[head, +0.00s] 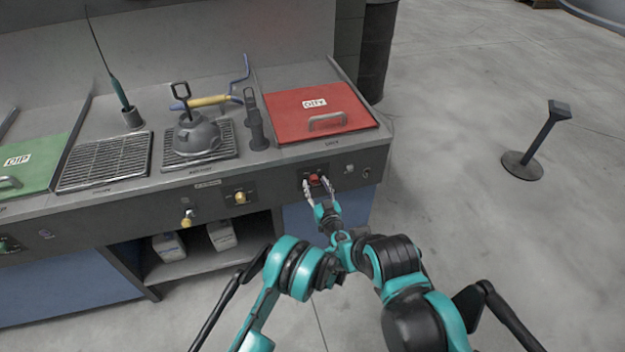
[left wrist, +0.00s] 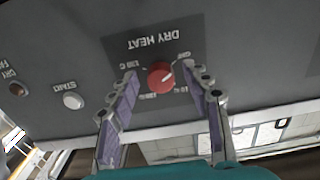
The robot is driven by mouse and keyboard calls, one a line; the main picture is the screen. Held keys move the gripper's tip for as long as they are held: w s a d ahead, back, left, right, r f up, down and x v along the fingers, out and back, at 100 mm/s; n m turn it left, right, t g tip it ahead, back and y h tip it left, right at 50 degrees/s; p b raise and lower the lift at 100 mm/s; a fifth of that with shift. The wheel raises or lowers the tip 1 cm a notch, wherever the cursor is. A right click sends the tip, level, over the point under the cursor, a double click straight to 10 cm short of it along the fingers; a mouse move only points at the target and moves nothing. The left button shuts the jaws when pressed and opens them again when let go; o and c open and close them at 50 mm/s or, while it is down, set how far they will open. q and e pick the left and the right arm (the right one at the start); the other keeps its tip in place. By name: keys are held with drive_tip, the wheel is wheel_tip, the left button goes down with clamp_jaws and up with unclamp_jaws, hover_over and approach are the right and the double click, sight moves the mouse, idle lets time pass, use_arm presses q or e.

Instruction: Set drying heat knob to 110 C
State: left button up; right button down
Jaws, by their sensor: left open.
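The dry heat knob (left wrist: 161,76) is round and red with a pale pointer line, on a dark panel printed DRY HEAT, upside down in the left wrist view. The pointer slants up and right, toward the OFF mark. Other temperature marks ring the knob, too small to read surely. In the head view the knob (head: 315,180) is on the counter front below the red lid. My left gripper (head: 317,185) is open in front of the panel, its fingers on either side of the knob. I cannot tell whether they touch it. My right gripper is not in view.
A START button (left wrist: 73,101) and another knob (left wrist: 18,89) sit beside the knob. Yellow knobs (head: 240,197) are further left on the counter front. A red lid (head: 318,112) lies above. A post stand (head: 522,165) stands on open floor to the right.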

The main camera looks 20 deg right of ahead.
use_arm(q)
drive_tip(key=shift+s+r, duration=0.1)
drive_tip(key=shift+s, duration=0.05)
drive_tip(key=shift+c, duration=1.3)
clamp_jaws()
